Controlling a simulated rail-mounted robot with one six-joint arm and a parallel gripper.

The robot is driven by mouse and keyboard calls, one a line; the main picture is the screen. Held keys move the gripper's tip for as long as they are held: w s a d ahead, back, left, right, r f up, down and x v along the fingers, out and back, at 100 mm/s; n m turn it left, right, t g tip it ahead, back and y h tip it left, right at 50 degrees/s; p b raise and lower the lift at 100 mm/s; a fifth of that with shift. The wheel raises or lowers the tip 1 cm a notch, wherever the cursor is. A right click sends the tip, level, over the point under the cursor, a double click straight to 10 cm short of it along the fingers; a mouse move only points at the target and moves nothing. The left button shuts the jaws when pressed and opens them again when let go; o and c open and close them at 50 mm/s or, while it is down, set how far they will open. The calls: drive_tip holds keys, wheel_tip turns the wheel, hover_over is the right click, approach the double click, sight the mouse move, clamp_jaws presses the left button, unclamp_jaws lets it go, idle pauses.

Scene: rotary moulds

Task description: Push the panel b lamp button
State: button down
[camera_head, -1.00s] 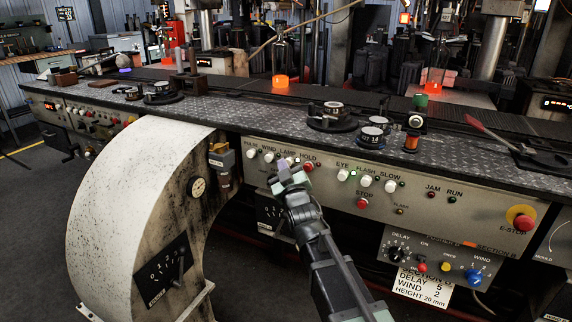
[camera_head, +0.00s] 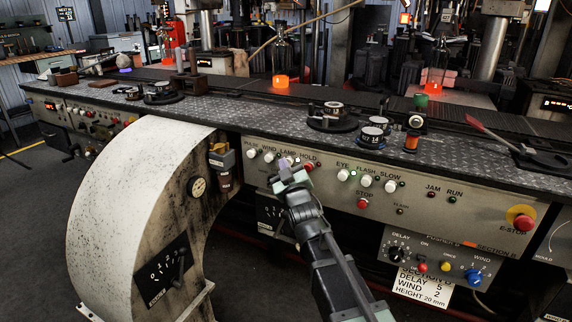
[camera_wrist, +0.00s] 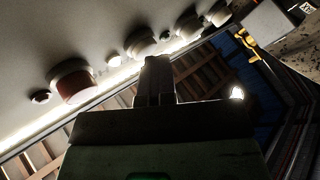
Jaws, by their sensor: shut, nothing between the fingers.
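Panel b has a row of buttons labelled PULSE, WIND, LAMP and HOLD in the head view. The lamp button (camera_head: 285,162) is pale and partly hidden behind my gripper (camera_head: 291,170). In the wrist view, a pale round button, seemingly the lamp button (camera_wrist: 140,42), stands just beyond the tip of my gripper (camera_wrist: 155,64). My gripper is shut and empty, close to the panel face. I cannot tell whether the tip touches the button.
The red hold button (camera_head: 308,166) is close on the right, and the white wind button (camera_head: 268,156) on the left. A large pale curved housing (camera_head: 130,215) stands left of my arm. The dark bench top (camera_head: 250,118) overhangs the panel.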

drive_tip(key=shift+w, duration=0.15)
idle(0.5)
drive_tip(key=shift+s, duration=0.2)
drive_tip(key=shift+s+a+f, duration=0.1)
drive_tip(key=shift+s+a, duration=0.35)
drive_tip(key=shift+s, duration=0.45)
drive_tip(key=shift+s+a+r, duration=0.1)
drive_tip(key=shift+s+a, duration=0.3)
drive_tip(key=shift+s, duration=0.5)
drive_tip(key=shift+s+a+f, duration=0.1)
drive_tip(key=shift+s+a, duration=0.35)
drive_tip(key=shift+s, duration=0.45)
